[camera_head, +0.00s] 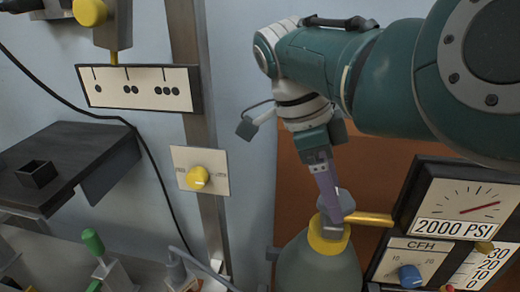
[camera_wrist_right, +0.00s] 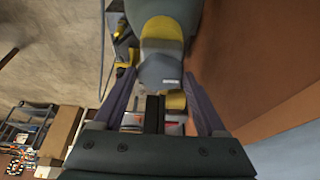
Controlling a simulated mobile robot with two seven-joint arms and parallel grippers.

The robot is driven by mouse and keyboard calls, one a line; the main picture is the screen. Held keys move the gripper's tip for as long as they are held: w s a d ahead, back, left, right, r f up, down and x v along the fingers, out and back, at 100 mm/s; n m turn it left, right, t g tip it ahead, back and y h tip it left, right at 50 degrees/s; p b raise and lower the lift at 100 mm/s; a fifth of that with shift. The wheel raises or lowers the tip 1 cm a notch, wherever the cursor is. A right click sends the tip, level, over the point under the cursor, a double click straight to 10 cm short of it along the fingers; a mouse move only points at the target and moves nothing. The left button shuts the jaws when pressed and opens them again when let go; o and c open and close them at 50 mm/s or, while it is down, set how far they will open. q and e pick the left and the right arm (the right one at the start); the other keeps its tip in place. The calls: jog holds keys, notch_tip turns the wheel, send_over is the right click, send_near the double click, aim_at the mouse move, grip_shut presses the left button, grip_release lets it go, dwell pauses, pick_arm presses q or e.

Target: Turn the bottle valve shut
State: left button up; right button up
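The gas bottle (camera_head: 318,268) is a grey-green cylinder with a yellow collar (camera_head: 326,240), standing at the lower middle of the head view. Its grey valve knob (camera_wrist_right: 160,72) sits above the collar in the right wrist view. My right gripper (camera_head: 334,208) points down at the bottle top. In the wrist view its two purple fingers (camera_wrist_right: 158,82) are apart, with the knob between their tips and visible gaps at both sides. The finger partly hides the knob in the head view. My left gripper is out of view.
A yellow pipe (camera_head: 370,219) runs from the valve toward the 2000 PSI gauge (camera_head: 466,208) and the CFH panel (camera_head: 405,262) at right. A yellow wall knob (camera_head: 197,178) and a dark shelf (camera_head: 65,165) are at left. A brown panel stands behind the bottle.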

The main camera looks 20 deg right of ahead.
jog(key=o, duration=0.4)
jog(key=shift+c, duration=0.2)
jog(key=v, duration=1)
jog(key=shift+d, duration=0.1)
